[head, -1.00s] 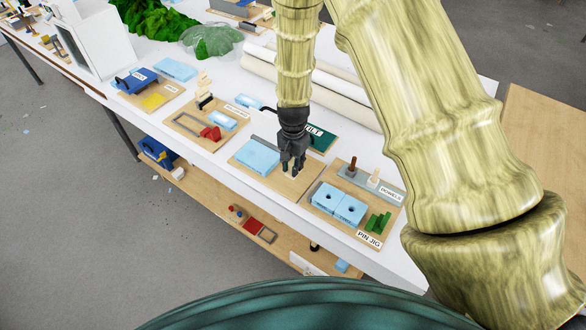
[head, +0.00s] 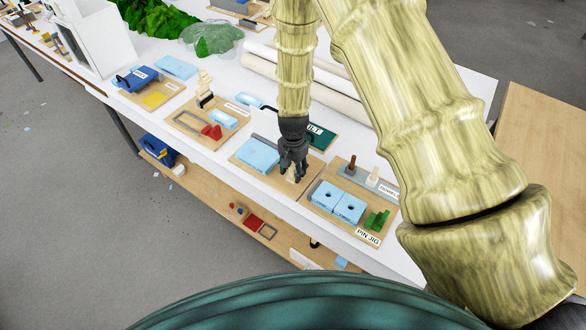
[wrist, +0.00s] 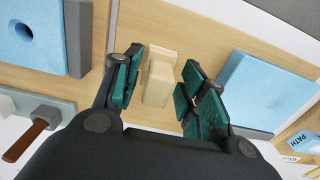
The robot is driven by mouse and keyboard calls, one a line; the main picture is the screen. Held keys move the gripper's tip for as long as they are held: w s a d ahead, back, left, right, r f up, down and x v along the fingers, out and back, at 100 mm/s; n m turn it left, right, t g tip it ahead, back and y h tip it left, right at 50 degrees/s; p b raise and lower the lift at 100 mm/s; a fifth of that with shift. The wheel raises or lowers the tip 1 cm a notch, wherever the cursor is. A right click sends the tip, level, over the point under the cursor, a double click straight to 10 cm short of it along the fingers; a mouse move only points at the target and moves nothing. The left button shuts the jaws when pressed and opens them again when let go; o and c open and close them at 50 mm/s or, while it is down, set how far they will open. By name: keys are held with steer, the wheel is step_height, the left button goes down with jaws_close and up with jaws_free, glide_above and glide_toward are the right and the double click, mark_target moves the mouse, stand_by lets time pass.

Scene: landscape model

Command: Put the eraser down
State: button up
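A cream block with a wider far end, which I take to be the eraser (wrist: 159,80), rests on a wooden board (wrist: 215,45) in the wrist view. My gripper (wrist: 157,85) has its green-padded fingers on either side of the block, with narrow gaps of bare board showing between pads and block. The fingers look spread and not closed on it. In the head view my gripper (head: 294,177) points down over the front right part of the board, and the block is mostly hidden there as a small pale patch.
A blue foam block (head: 257,155) lies left of my gripper on the same board. To the right is the pin jig board (head: 320,208) with two blue holed blocks, dowels and a green piece. A dark green box (head: 322,136) stands behind. Lower shelf (head: 215,200) holds small items.

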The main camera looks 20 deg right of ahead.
mark_target(293, 166)
steer(key=shift+r, duration=0.25)
step_height(293, 166, up, 12)
steer(key=b, duration=0.3)
steer(key=shift+b, duration=0.35)
steer(key=shift+f, duration=0.1)
stand_by(0.6)
